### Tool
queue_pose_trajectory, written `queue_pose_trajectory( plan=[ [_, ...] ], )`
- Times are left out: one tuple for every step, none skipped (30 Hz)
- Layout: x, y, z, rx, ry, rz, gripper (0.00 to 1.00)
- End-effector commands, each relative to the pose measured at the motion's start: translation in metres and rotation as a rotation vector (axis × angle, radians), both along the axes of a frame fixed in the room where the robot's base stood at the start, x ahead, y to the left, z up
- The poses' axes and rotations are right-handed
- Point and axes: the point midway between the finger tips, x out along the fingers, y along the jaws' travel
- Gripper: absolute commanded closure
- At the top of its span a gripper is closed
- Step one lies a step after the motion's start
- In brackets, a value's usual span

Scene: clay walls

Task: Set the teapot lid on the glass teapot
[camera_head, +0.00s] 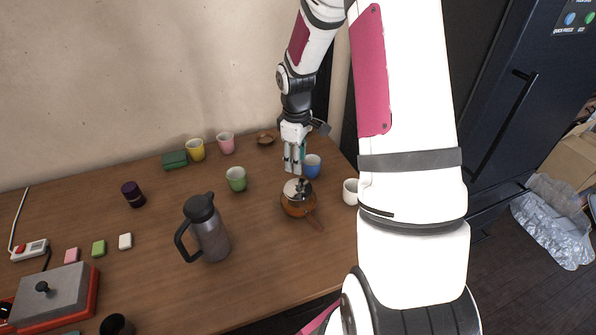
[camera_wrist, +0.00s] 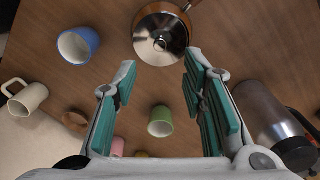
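The glass teapot (camera_head: 292,210) with amber contents and a brown handle stands on the wooden table, below my gripper in the head view. The silver lid (camera_head: 296,187) with a knob lies over its top opening. In the wrist view the lid (camera_wrist: 158,45) covers most of the teapot (camera_wrist: 158,8) at the top of the picture; I cannot tell if it is fully seated. My gripper (camera_head: 293,171) is above the table, behind the teapot. Its fingers are apart and empty in the wrist view (camera_wrist: 160,62), with the lid apart from the fingertips.
A blue cup (camera_head: 312,168) stands close beside my gripper, and a white mug (camera_head: 350,192) is to the right. A green cup (camera_head: 236,180) and a dark jug (camera_head: 207,230) are left of the teapot. Yellow (camera_head: 196,150) and pink (camera_head: 225,143) cups stand at the back.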

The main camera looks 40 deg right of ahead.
Motion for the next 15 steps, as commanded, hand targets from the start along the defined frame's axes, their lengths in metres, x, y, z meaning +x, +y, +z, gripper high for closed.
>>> queue_pose_trajectory(
  plan=[
    [0.001,0.000,0.009,-0.002,-0.003,0.000,0.61],
    [0.000,0.000,0.013,-0.001,-0.002,0.000,0.61],
    [0.001,0.000,0.017,-0.002,-0.003,0.000,0.61],
    [0.000,0.000,0.020,-0.002,-0.003,0.000,0.61],
    [0.000,0.000,0.023,-0.001,-0.002,0.000,0.61],
    [0.000,0.000,0.025,-0.001,0.000,0.000,0.61],
    [0.000,0.000,0.027,-0.001,0.000,0.000,0.61],
    [0.000,0.000,0.028,0.000,-0.001,0.000,0.61],
    [0.000,0.001,0.029,0.000,-0.001,0.000,0.61],
    [0.000,0.001,0.029,0.000,-0.001,0.000,0.61],
    [0.000,0.001,0.030,0.000,0.000,0.000,0.61],
    [0.000,0.001,0.030,0.000,0.000,0.000,0.61],
    [0.000,0.001,0.030,0.000,0.000,0.000,0.61],
    [0.000,0.001,0.029,0.000,0.000,0.000,0.61],
    [0.000,0.001,0.029,0.000,0.000,0.000,0.61]
  ],
)
